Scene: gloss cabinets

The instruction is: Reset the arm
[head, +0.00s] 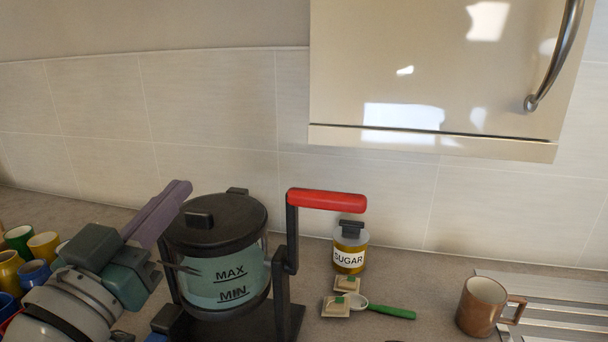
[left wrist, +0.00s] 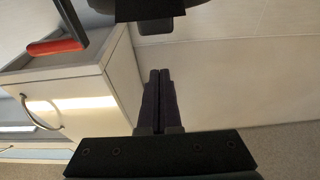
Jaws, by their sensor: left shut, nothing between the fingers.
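My left gripper (head: 165,212) comes in from the left in the head view, tilted up, with its purple fingers shut and empty. The shut fingers also show in the left wrist view (left wrist: 158,100). In the head view the fingers are just left of the lid of a dark kettle-like machine (head: 225,235) and overlap its edge in the picture. I cannot tell whether they touch. My right gripper is not in view.
The machine has a red handle (head: 327,200). Several coloured cups (head: 43,246) are at left. A glossy wall cabinet (head: 430,70) hangs above.

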